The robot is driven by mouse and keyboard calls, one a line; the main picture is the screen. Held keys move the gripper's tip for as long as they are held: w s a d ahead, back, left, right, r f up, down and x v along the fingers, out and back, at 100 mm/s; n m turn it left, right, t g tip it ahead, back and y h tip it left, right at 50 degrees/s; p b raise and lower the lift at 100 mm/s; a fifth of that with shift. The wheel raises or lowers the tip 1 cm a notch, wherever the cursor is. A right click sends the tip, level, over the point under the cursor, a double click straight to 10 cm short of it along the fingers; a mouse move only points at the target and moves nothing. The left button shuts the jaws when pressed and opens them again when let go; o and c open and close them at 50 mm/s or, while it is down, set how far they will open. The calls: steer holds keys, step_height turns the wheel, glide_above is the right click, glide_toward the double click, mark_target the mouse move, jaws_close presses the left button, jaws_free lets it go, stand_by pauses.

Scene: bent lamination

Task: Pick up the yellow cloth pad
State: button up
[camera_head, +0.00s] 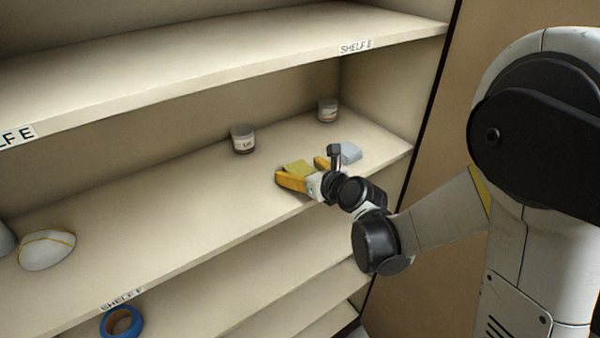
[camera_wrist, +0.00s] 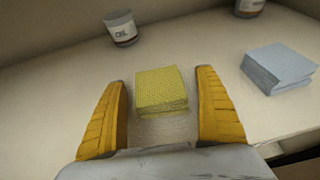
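The yellow cloth pad (camera_wrist: 160,90) is a square, textured, folded stack lying on the shelf. In the wrist view it sits between the two yellow fingers of my gripper (camera_wrist: 163,112), with a visible gap on each side. My gripper is open around the pad, its fingers apart from it. In the head view the pad (camera_head: 299,167) shows behind my gripper (camera_head: 305,173), which is over the right part of the middle shelf. The pad's near lower edge and the right finger are partly hidden there by the gripper.
A folded light blue cloth (camera_wrist: 279,68) lies right of the pad. A jar labelled OIL (camera_wrist: 121,29) and another jar (camera_wrist: 249,7) stand behind. The shelf above (camera_head: 230,50) overhangs. A white rounded object (camera_head: 46,250) lies far left; blue tape (camera_head: 121,322) is on the shelf below.

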steer(key=shift+w, duration=0.1)
steer(key=c, duration=0.9)
